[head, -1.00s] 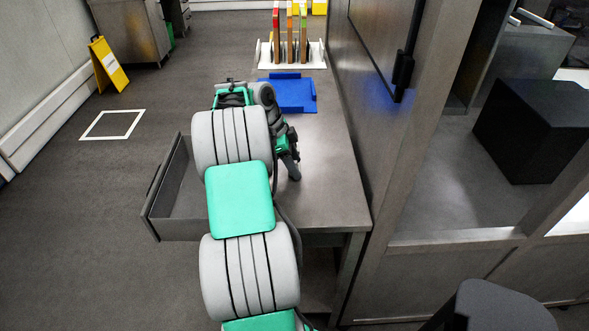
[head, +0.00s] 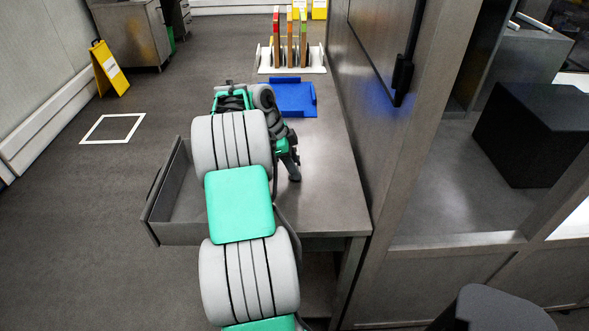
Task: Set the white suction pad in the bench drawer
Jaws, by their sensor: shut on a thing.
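The bench drawer (head: 157,195) stands pulled out from the left side of the grey bench (head: 335,190). The part of its inside that shows looks empty; my arm hides the rest. My gripper (head: 294,171) is over the bench top, to the right of the drawer, pointing down. It is small and partly hidden by my own arm. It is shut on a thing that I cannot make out. The white suction pad does not show clearly anywhere on the bench or in the drawer.
A blue tray (head: 309,110) lies farther back on the bench, with a white rack (head: 316,70) holding coloured upright pieces behind it. A wall panel (head: 375,140) closes the bench's right side. The near right bench top is clear. A yellow floor sign (head: 113,75) stands at left.

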